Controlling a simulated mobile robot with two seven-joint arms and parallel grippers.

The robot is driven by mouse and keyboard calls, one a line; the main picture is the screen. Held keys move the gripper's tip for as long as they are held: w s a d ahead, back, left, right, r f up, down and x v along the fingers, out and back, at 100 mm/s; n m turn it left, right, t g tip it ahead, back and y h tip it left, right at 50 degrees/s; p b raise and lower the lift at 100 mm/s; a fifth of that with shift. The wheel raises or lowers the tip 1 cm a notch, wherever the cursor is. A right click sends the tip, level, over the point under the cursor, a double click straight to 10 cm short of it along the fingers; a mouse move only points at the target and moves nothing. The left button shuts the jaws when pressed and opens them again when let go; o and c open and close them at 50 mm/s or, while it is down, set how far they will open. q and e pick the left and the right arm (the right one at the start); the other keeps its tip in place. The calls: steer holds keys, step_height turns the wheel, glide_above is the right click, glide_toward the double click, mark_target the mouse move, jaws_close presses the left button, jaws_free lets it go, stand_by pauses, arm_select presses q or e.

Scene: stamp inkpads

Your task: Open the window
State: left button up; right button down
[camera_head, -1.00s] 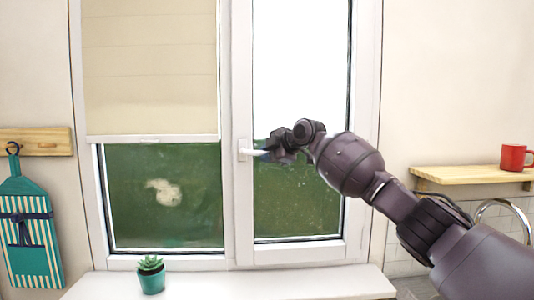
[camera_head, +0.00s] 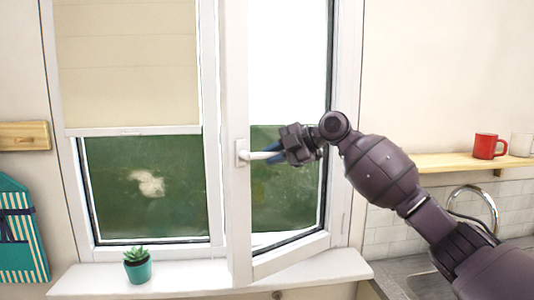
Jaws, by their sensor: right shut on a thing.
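The window's right sash (camera_head: 237,215) stands ajar, its left edge swung out from the frame toward me, with a gap showing at its bottom over the sill. Its white handle (camera_head: 258,155) points to the right, roughly level. My left gripper is not in view.
A green potted plant (camera_head: 138,268) stands on the white sill (camera_head: 200,277), left of the sash. On the right are a wooden shelf (camera_head: 440,162) with a red mug (camera_head: 489,147), and a tap (camera_head: 480,196). A striped apron-like board (camera_head: 18,240) hangs at the left.

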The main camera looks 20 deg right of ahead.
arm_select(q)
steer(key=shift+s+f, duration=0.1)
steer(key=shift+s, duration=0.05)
arm_select(e)
steer(key=c, duration=1.1)
jaws_free()
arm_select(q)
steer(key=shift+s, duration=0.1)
arm_select(e)
steer(key=shift+s+d+r, duration=0.2)
steer(key=shift+s+d, duration=0.05)
steer(key=shift+d, duration=0.2)
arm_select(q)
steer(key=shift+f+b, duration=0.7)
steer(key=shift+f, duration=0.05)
arm_select(e)
steer(key=v, duration=0.9)
steer(key=shift+s+d+r, duration=0.15)
steer(key=shift+s+r, duration=0.05)
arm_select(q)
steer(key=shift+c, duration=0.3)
